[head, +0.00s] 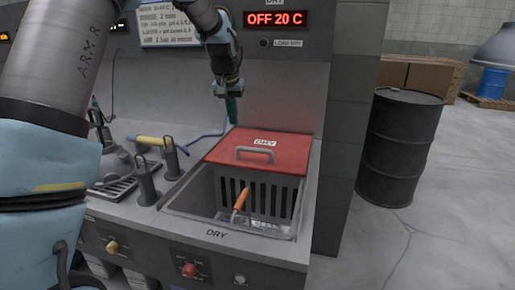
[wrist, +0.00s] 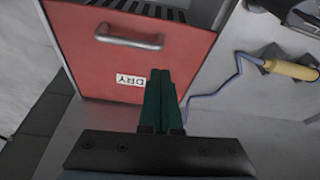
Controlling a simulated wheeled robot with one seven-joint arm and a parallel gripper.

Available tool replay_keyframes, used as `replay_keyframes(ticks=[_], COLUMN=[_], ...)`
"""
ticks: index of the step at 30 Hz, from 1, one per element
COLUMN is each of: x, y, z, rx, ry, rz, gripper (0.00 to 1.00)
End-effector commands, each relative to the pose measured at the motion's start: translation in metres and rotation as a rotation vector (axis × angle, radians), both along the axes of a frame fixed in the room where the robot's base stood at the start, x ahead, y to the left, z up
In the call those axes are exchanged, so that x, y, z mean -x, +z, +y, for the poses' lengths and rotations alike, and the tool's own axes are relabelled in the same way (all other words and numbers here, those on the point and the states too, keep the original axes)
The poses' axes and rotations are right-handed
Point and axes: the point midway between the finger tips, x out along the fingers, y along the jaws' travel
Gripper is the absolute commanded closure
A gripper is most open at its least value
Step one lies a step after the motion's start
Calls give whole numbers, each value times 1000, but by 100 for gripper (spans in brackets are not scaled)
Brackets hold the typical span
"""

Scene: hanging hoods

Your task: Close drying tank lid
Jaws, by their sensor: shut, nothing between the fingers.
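The drying tank (head: 185,196) is marked DRY on its front edge. Its red lid (head: 240,147), with a grey bar handle (head: 255,153) and a DRY label, covers the back part of the opening. The front part is uncovered and shows a slotted inner wall and an orange-handled item (head: 240,202) inside. My gripper (head: 232,118) is above the back left of the lid, its green fingers shut and empty, pointing down. In the wrist view the fingers (wrist: 160,78) show beside the lid's label, with the lid (wrist: 180,60) and handle (wrist: 129,37) beyond them.
A wall panel with a red OFF 20 C display (head: 276,19) is behind. A black drum (head: 400,148) stands on the floor at right.

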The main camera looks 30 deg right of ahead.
Motion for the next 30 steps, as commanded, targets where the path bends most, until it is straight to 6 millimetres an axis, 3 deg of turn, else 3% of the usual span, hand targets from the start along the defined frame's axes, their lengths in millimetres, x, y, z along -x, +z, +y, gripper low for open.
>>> replay_keyframes(ticks=[1, 3, 7, 14, 26, 30], x=[2, 5, 9, 5, -15, -2], y=[-2, 0, 3, -13, -88, -89], z=[-30, -59, -88, -97, -115, -103], rx=[7, 14, 22, 23, 23, 25], ry=[-37, -71, -104, -110, -109, -109], rz=[-10, -19, -28, -28, -28, -30], gripper=[100, 100, 100, 100, 100, 100])
